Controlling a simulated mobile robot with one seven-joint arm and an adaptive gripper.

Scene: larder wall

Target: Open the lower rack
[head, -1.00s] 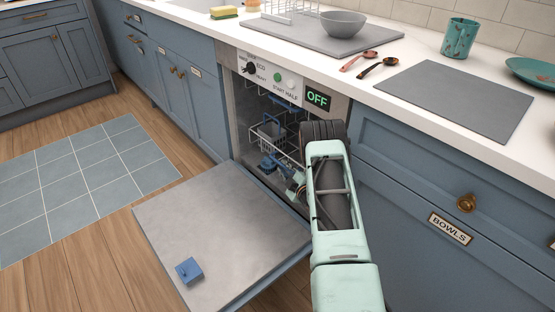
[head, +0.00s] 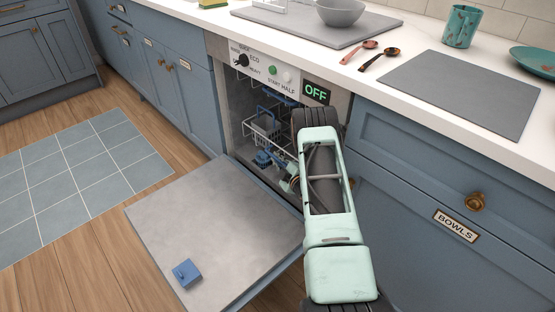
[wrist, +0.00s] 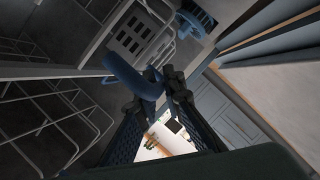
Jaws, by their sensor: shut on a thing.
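The dishwasher stands open, its door (head: 215,235) folded down flat. Inside, a white wire rack (head: 258,132) holds a grey slotted basket (wrist: 133,34), clearest in the wrist view. This appears to be the lower rack; in the head view my arm hides part of it. A curved blue handle (wrist: 126,74) shows at the rack's front in the wrist view. My gripper (wrist: 163,86) is shut on this blue handle at the fingertips. In the head view my gripper is low in the opening, mostly hidden by my arm.
A small blue box (head: 187,273) lies on the open door near its outer edge. A blue round part (wrist: 196,20) sits beyond the rack in the wrist view. The BOWLS drawer (head: 440,215) is close on the right. Open floor lies left of the door.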

